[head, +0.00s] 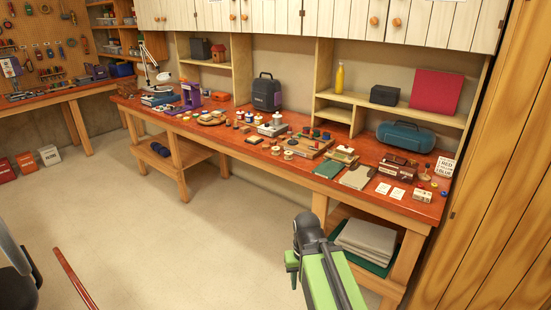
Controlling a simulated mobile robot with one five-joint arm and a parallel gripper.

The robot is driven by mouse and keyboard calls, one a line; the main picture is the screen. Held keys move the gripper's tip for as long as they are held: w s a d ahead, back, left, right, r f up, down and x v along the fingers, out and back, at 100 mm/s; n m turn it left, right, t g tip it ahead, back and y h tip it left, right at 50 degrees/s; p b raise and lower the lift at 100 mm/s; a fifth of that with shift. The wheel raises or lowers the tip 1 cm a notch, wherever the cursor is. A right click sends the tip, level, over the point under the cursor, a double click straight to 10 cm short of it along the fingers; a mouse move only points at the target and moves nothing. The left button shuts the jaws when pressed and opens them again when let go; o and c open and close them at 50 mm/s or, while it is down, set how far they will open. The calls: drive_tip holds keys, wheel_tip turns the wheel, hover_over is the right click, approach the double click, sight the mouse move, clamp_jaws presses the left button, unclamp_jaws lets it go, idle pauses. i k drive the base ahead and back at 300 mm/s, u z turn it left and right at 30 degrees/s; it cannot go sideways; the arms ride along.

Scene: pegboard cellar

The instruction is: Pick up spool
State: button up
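Several small spools stand on the long red-brown workbench (225,152), among many other small items. One pale spool (288,155) stands near the front edge at the middle of the bench, with another spool (275,150) just left of it. Which spool the task means cannot be told. My green and dark grey arm rises from the bottom of the head view, in front of the bench. My gripper (292,270) appears at its left side, over the floor and apart from the bench. Its fingers are too small and turned away to show whether they are open.
A wooden board with small parts (308,148), a green book (328,168) and brown boxes (397,167) crowd the bench. Folded cloths (368,238) lie on the lower shelf. A chair (15,275) stands at bottom left. The pale floor (170,240) is mostly clear.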

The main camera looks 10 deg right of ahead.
sight(276, 149)
drive_tip(key=z, duration=0.25)
drive_tip(key=i, duration=1.5)
drive_tip(key=u, duration=0.95)
drive_tip(key=i, duration=1.15)
drive_tip(key=u, duration=0.8)
